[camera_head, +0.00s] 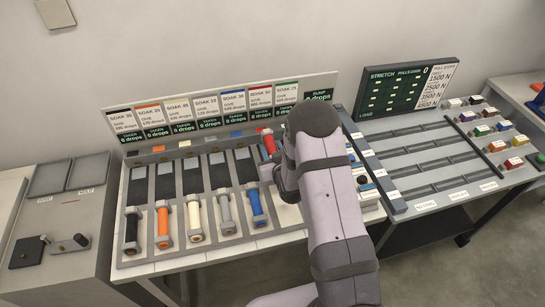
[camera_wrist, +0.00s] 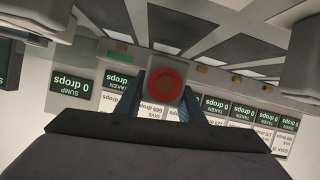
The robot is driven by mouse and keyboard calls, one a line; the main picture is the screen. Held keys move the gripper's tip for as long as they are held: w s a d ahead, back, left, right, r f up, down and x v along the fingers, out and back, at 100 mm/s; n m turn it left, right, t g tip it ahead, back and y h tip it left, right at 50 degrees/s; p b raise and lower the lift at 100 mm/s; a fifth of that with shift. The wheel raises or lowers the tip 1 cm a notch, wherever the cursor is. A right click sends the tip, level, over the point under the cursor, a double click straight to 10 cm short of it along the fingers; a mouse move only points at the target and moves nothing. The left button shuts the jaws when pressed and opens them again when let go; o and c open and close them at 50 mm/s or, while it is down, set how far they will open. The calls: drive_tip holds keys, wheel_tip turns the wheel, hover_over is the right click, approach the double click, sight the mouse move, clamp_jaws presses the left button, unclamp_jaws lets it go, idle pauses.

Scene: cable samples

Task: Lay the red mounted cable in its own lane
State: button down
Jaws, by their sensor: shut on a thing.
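The red mounted cable (camera_head: 268,141) is held up over the back part of the lane bench, below the sign board. Its round red end (camera_wrist: 166,86) faces the wrist camera. My gripper (camera_head: 272,160) is shut on it, with a finger on each side in the wrist view (camera_wrist: 165,102). The sign with the red top edge (camera_head: 259,97) stands just behind it. The lane bench (camera_head: 205,247) has parallel lanes with dark strips. My gripper and arm hide much of the lanes right of the blue cable, so I cannot tell whether the red cable touches anything.
Black (camera_head: 131,232), orange (camera_head: 163,224), cream (camera_head: 195,219), grey (camera_head: 226,214) and blue (camera_head: 256,208) cables lie at the front of their lanes. A stretch bench (camera_head: 425,160) with a dark display (camera_head: 404,88) stands right. A grey side table (camera_head: 62,225) stands left.

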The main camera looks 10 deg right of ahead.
drive_tip(key=shift+f+p, duration=0.55)
drive_tip(key=shift+f, duration=1.25)
drive_tip(key=shift+f, duration=0.1)
drive_tip(key=shift+f, duration=0.15)
drive_tip(key=c, duration=1.2)
unclamp_jaws()
drive_tip(key=shift+r, duration=0.25)
drive_tip(key=shift+s+b, duration=0.3)
drive_tip(key=shift+s, duration=0.15)
drive_tip(key=b+v, duration=0.3)
drive_tip(key=v, duration=0.8)
drive_tip(key=shift+r+b, duration=0.2)
drive_tip(key=shift+b, duration=0.15)
